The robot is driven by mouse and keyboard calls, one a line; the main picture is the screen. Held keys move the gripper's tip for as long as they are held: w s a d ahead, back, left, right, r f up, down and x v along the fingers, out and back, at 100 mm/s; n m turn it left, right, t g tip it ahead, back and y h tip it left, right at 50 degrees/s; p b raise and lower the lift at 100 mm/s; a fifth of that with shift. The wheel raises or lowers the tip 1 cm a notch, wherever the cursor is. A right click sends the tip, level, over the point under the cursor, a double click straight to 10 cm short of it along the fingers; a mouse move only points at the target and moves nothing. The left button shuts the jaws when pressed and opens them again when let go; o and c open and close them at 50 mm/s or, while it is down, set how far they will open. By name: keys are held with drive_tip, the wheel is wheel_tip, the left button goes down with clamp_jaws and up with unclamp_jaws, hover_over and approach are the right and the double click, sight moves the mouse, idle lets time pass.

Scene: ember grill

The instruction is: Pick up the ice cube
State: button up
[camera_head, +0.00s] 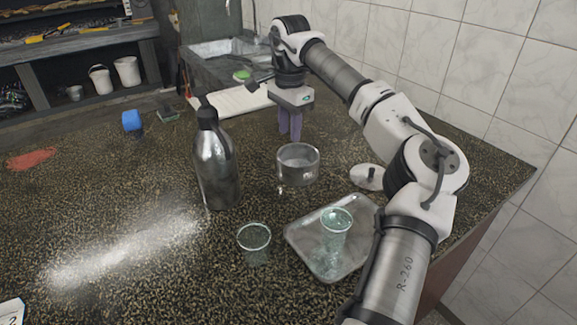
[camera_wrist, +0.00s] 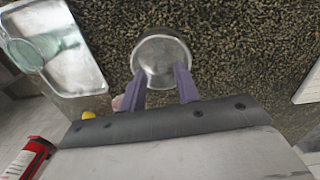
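I cannot make out an ice cube for certain in either view. A small round metal pot (camera_head: 298,166) stands on the speckled counter. It shows in the wrist view (camera_wrist: 162,42) beyond the fingertips; its inside looks grey and I cannot tell what lies in it. My gripper (camera_head: 290,136) hangs fingers down above the counter, behind the pot in the head view. In the wrist view its two purple fingers (camera_wrist: 160,78) are spread apart, with nothing seen held between them.
A dark metal bottle (camera_head: 216,165) stands left of the pot. A metal tray (camera_head: 300,236) holds a greenish glass (camera_head: 336,232); another glass (camera_head: 254,244) stands beside it. A round lid (camera_head: 366,178) lies right of the pot. A blue object (camera_head: 132,121) sits at the back left.

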wheel_tip(320, 180, down, 5)
drive_tip(key=shift+f+p, duration=0.15)
drive_tip(key=shift+p, duration=0.2)
drive_tip(key=shift+d+f+p, duration=0.15)
drive_tip(key=shift+f+p, duration=0.95)
drive_tip(key=shift+f, duration=1.6)
drive_tip(key=shift+c, duration=0.3)
clamp_jaws()
